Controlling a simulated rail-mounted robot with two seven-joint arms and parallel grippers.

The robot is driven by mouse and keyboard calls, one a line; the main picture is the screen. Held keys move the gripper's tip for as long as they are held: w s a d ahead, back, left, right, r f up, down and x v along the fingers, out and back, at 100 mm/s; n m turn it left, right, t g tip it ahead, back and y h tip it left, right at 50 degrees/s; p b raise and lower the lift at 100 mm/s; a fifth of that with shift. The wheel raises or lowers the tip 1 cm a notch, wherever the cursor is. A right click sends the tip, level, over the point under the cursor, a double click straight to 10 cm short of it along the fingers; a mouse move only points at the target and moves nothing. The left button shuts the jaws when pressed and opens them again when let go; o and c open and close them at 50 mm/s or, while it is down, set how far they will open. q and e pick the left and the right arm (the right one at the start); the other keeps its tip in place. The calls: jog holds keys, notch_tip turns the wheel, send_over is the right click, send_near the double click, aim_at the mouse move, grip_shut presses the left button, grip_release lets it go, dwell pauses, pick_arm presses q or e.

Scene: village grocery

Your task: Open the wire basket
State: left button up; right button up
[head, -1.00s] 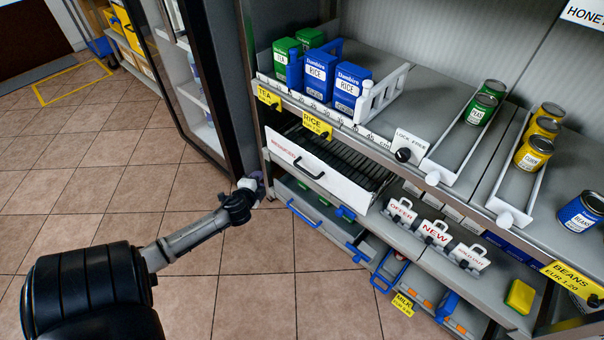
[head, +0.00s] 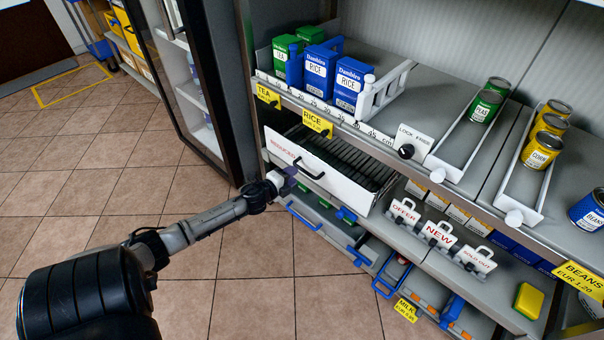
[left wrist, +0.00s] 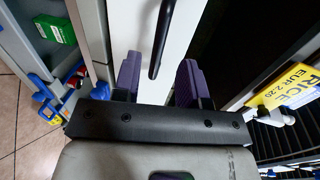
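The wire basket (head: 338,183) is under the rice shelf, with a white front lettered in red and a black bar handle (head: 312,172). Its front stands a little out from the shelf above, and dark wires show behind it. My left gripper (head: 290,171) is at the left end of the handle. In the left wrist view its two purple fingers (left wrist: 160,80) are apart, and the black handle (left wrist: 162,40) shows between them against the white front. I cannot tell whether the fingers touch the handle. My right gripper is not in view.
Above are rice boxes (head: 320,68) and yellow price tags (head: 317,124). Below are bins with blue handles (head: 303,213) and small signs (head: 438,235). A dark-framed glass-door cabinet (head: 205,100) stands at the left. The tiled floor (head: 100,190) in front is clear.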

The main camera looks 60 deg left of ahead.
aim_at(302, 168)
pick_arm(q)
jog(key=shift+b+x, duration=1.15)
jog(key=shift+x, duration=1.75)
jog(key=shift+c, duration=0.2)
grip_shut()
